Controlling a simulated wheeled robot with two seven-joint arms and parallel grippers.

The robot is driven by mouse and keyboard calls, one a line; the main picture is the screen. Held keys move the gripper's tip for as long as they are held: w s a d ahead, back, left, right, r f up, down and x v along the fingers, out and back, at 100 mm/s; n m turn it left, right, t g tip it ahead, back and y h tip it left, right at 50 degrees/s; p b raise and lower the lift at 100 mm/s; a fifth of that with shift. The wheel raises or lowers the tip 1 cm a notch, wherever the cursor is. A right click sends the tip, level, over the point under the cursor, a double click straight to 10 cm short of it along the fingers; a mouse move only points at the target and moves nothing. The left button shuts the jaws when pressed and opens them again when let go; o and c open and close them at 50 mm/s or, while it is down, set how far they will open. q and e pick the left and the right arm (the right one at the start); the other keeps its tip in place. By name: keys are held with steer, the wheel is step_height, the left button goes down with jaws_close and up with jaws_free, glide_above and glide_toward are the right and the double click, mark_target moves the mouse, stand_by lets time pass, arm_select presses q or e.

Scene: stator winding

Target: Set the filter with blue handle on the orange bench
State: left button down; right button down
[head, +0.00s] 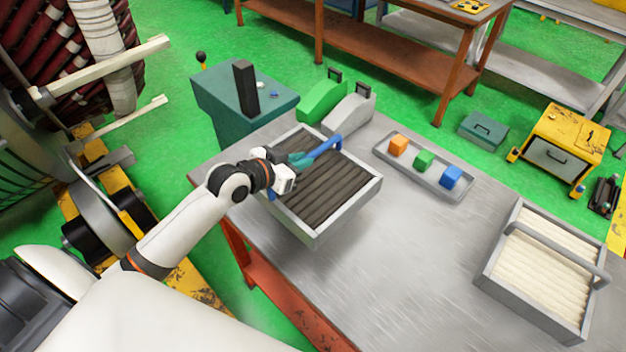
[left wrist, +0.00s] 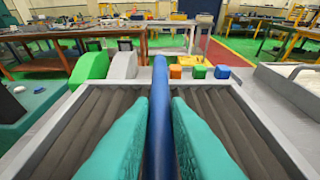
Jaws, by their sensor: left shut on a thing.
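The filter with the blue handle has a grey frame (head: 346,215) and dark pleats, at the left part of the grey-topped bench (head: 400,270) with orange legs. My left gripper (head: 299,160) is shut on its blue handle (head: 325,148). In the left wrist view the handle (left wrist: 160,110) runs between the two teal fingers, with pleats on both sides. I cannot tell whether the filter touches the bench top or hangs just above it. Another orange bench (head: 390,62) stands at the back. My right gripper is not in view.
A grey tray (head: 425,181) with orange, green and blue cubes lies beyond the filter. A filter with white pleats and a grey handle (head: 555,250) sits at the right. The bench's middle is clear.

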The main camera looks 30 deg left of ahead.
mark_target(268, 194)
arm_select(q)
steer(key=f, duration=0.4)
steer(key=shift+w, duration=0.2)
steer(key=shift+f+p, duration=0.3)
steer(key=shift+f, duration=1.15)
steer(key=c, duration=1.4)
jaws_free()
steer(key=shift+s+f, duration=0.15)
steer(key=shift+o, duration=0.2)
steer(key=b+v, duration=0.1)
steer(key=v, duration=0.9)
steer(key=shift+s+b, duration=0.25)
steer(key=shift+b, duration=0.05)
steer(key=shift+v, duration=0.75)
